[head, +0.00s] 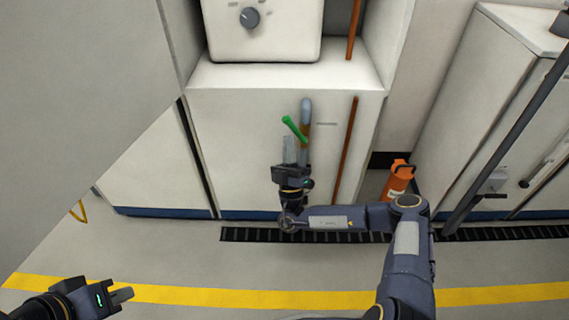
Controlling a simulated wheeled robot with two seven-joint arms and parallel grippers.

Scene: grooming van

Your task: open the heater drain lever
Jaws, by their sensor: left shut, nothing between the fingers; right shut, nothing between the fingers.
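The green drain lever (294,129) sits on a short vertical pipe (306,108) in front of the white cabinet face. The lever is slanted, its upper left end pointing away from the pipe. My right gripper (290,143) is shut and empty, pointing up at the cabinet just below the lever. Its fingertips look close to the lever's lower part; whether they touch it I cannot tell. The white heater (262,45) with a grey dial stands on the ledge above. My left gripper (128,294) is shut and empty, low at the left, far from the lever.
A copper-coloured pipe (345,150) runs down the cabinet right of the lever. An orange canister (397,180) stands on the floor to the right. A dark floor grate (260,235) and a yellow line (200,295) cross the floor. A grey panel fills the upper left.

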